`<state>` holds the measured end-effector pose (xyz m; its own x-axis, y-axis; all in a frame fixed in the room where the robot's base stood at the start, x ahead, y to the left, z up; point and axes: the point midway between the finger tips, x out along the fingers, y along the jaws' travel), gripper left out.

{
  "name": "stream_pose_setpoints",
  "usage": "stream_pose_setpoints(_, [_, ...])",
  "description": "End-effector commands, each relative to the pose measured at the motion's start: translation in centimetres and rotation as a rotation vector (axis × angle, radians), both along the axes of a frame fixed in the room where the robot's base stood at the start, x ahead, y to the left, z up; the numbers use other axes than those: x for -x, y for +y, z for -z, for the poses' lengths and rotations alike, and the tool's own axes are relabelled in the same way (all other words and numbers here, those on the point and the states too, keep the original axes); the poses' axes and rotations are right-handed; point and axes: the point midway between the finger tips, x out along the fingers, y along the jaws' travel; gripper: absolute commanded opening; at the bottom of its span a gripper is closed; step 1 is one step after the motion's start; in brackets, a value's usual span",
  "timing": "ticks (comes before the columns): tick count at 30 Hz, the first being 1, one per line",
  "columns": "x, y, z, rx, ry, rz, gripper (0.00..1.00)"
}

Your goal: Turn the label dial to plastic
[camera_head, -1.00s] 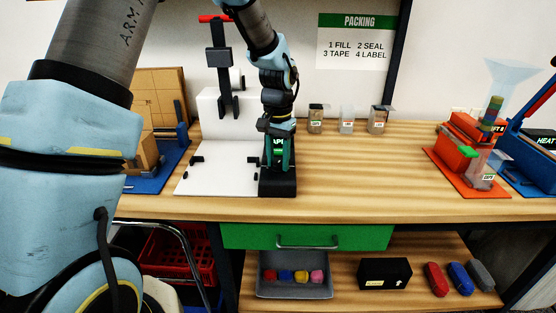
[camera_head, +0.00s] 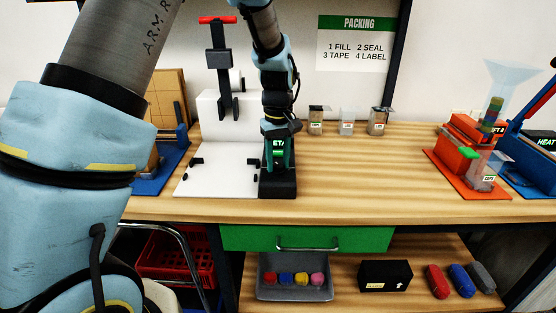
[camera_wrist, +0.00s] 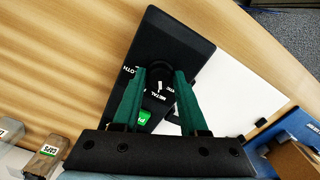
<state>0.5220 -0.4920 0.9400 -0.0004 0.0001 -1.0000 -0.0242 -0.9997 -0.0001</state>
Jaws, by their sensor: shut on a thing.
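The label dial (camera_wrist: 158,84) is a dark round knob with a white mark, on the black label unit (camera_wrist: 172,45). The word METAL shows beside the knob, "OTH" shows to its left, and another word to its right is too small to read.
A white press stand (camera_head: 215,180) with a red-handled lever is directly left of the unit. Several small labelled containers (camera_head: 347,122) stand behind to the right. An orange station (camera_head: 470,150) is farther right. The table between is clear.

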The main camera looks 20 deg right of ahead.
Motion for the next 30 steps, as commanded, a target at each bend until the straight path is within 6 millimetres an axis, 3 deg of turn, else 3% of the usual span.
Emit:
stream_pose_setpoints(18, [-0.08, -0.03, -0.25, 0.001, -0.003, -0.553, 0.00])
stream_pose_setpoints(30, [-0.07, -0.03, -0.12, 0.001, -0.002, -0.747, 0.00])
